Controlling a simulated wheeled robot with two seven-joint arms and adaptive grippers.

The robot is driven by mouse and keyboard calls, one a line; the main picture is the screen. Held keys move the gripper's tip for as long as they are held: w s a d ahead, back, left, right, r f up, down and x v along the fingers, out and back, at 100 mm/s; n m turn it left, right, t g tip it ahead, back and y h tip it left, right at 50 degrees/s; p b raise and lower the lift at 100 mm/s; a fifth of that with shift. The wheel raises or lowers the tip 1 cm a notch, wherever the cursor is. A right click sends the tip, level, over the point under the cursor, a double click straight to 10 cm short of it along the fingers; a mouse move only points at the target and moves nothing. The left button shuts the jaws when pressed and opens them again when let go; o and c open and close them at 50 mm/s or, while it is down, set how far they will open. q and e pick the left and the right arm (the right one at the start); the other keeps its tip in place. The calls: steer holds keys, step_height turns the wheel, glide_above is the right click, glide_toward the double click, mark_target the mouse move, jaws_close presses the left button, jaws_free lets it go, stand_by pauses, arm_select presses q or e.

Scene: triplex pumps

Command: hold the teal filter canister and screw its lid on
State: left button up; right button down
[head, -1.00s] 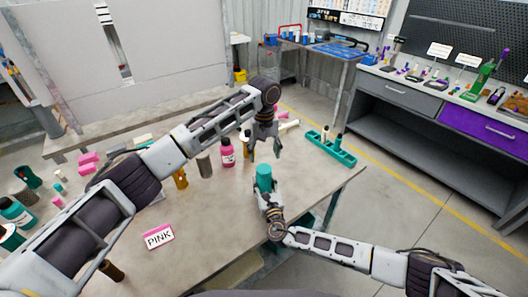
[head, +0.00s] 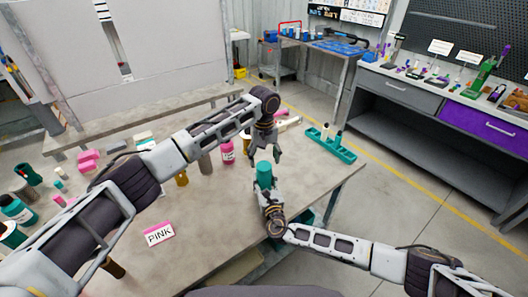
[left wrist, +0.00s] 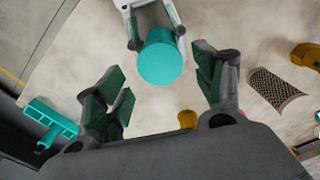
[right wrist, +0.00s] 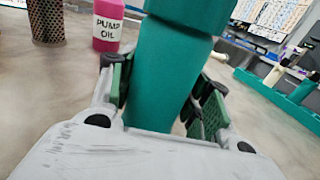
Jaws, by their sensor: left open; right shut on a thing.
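The teal filter canister (right wrist: 165,75) stands upright in my right gripper, whose fingers (right wrist: 165,95) are shut on its sides. In the head view the canister (head: 264,177) is near the table's front right edge. Its lid (left wrist: 160,62) is the wider teal top seen from above in the left wrist view, and it sits on the canister. My left gripper (head: 265,153) points down just above the lid. Its fingers (left wrist: 160,95) are spread apart and empty, with the lid slightly beyond them in the left wrist view.
A pink pump oil bottle (right wrist: 108,25) and a mesh cylinder (right wrist: 45,20) stand behind the canister. A teal rack (head: 332,146) lies at the table's right edge. Several bottles crowd the left; the middle of the table (head: 215,215) is clear.

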mark_target(264, 165)
arm_select(q)
steer(key=shift+f, duration=2)
steer(key=c, duration=1)
steer(key=shift+c, duration=0.2)
